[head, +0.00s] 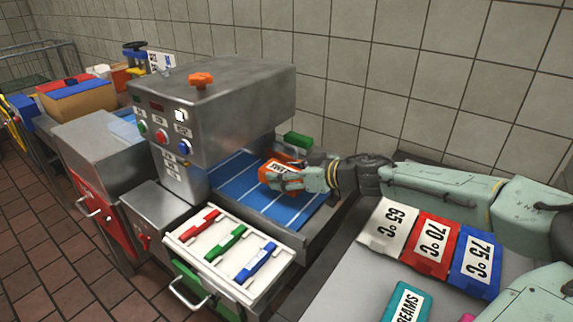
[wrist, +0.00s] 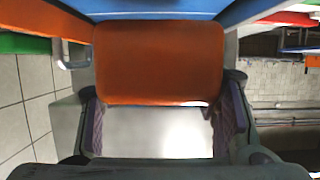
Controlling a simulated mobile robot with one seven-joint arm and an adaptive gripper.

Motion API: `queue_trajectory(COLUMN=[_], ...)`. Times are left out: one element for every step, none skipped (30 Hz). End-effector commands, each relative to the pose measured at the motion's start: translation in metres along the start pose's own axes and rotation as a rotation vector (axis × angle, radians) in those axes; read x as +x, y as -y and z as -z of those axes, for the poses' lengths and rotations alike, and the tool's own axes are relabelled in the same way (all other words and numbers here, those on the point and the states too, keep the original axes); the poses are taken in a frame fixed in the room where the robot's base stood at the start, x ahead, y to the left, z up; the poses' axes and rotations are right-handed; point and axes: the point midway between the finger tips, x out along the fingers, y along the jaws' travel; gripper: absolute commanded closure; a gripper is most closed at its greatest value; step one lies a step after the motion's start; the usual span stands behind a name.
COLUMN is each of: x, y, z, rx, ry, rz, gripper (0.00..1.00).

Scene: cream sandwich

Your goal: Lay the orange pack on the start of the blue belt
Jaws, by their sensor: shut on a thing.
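The orange pack (head: 276,167) has a white label with dark print, partly hidden by my fingers. My gripper (head: 284,181) is shut on the orange pack, at the right part of the blue belt (head: 238,187). I cannot tell whether the pack touches the belt. In the wrist view the orange pack (wrist: 158,58) sits between the two fingers of my gripper (wrist: 161,95), and a strip of the blue belt (wrist: 170,8) shows beyond it.
A steel machine (head: 225,95) with buttons and an orange knob stands over the belt's left part. A green block (head: 298,140) lies behind the pack. A white tray (head: 190,238) with red, green and blue bars stands in front. White, red (head: 432,245) and blue temperature packs lie at right.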

Motion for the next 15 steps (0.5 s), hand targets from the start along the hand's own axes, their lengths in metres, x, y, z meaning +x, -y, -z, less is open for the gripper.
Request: queue_trajectory(x=[0.002,0.004,0.005,0.006,0.007,0.009,0.01,0.011,0.012,0.013,0.013,0.014,0.015,0.015,0.016], y=[0.0,0.0,0.0,0.0,0.0,0.0,0.0,0.0,0.0,0.0,0.0,0.0,0.0,0.0,0.0], z=[-0.005,-0.008,-0.011,-0.014,-0.017,-0.02,-0.023,-0.025,-0.028,-0.03,-0.032,-0.034,-0.036,-0.037,-0.038], rx=[0.003,0.003,0.002,0.001,0.001,0.001,0.001,0.001,0.001,0.001,0.001,0.001,0.001,0.001,0.0], ry=[-0.001,-0.001,-0.001,-0.001,-0.001,-0.001,-0.001,-0.001,-0.001,-0.001,-0.001,-0.001,-0.001,-0.001,-0.001], rz=[0.001,0.0,0.0,0.0,0.0,0.0,0.0,0.0,0.0,0.0,-0.001,-0.001,-0.001,-0.001,-0.001], gripper=[0.73,0.73,0.73,0.73,0.73,0.73,0.73,0.73,0.73,0.73,0.73,0.73,0.73,0.73,0.73])
